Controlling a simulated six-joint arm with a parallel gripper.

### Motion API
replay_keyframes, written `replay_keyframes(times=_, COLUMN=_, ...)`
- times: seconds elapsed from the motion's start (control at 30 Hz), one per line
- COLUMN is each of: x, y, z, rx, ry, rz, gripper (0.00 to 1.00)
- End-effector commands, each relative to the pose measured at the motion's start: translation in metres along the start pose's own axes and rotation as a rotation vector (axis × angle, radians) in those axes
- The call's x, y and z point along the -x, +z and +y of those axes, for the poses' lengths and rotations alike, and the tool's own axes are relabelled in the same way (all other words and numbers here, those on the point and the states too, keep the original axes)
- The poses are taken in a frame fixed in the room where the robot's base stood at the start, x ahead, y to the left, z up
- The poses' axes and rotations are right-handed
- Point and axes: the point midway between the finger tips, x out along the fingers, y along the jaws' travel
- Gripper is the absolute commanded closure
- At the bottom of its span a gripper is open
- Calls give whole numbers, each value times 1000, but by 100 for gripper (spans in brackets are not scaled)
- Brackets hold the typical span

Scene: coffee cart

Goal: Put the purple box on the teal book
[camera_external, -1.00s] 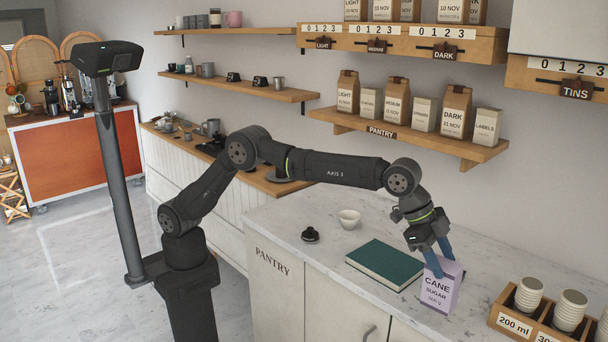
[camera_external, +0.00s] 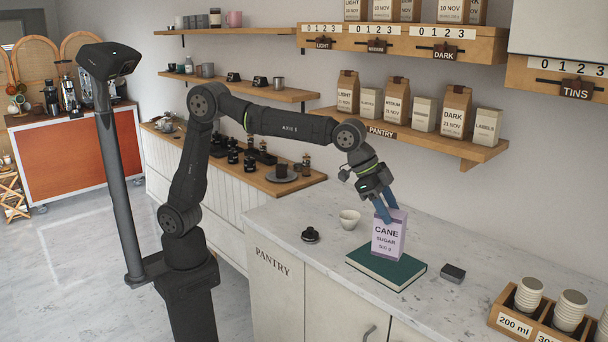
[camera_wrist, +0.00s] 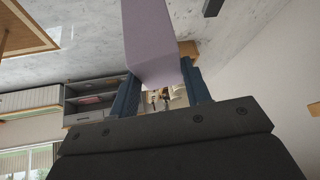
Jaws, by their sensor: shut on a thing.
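The purple box (camera_external: 389,240), labelled cane sugar, stands upright over the middle of the teal book (camera_external: 403,277). The book lies flat on the marble counter. My gripper (camera_external: 384,214) is shut on the top of the box, with its blue fingers on either side. The box's lower edge looks at or just above the cover; I cannot tell whether it touches. In the wrist view the purple box (camera_wrist: 150,40) sits between the two dark blue fingers. The book cannot be made out in the wrist view.
A white bowl (camera_external: 349,219) and a black lidded item (camera_external: 310,235) stand left of the book. A small dark block (camera_external: 453,274) lies to its right. A wooden cup holder (camera_external: 541,325) is at the far right. The shelf (camera_external: 410,134) overhangs behind.

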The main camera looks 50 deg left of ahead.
Motion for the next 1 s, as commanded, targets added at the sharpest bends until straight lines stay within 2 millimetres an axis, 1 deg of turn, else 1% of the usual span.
replay_keyframes(times=0.03, x=10, y=12, z=-8, rx=20, ry=-7, rz=1, gripper=100)
replay_keyframes(times=0.2, x=28, y=46, z=-22, rx=70, ry=-22, rz=-4, gripper=100)
replay_keyframes(times=0.3, x=34, y=59, z=-26, rx=89, ry=-27, rz=-6, gripper=100)
replay_keyframes(times=0.43, x=36, y=69, z=-32, rx=103, ry=-31, rz=-7, gripper=100)
replay_keyframes(times=0.57, x=25, y=75, z=-48, rx=108, ry=-32, rz=-11, gripper=100)
replay_keyframes(times=0.8, x=-10, y=86, z=-98, rx=109, ry=-32, rz=-10, gripper=100)
replay_keyframes(times=0.9, x=-22, y=91, z=-116, rx=108, ry=-32, rz=-10, gripper=100)
replay_keyframes(times=1.0, x=-32, y=93, z=-130, rx=106, ry=-32, rz=-9, gripper=100)
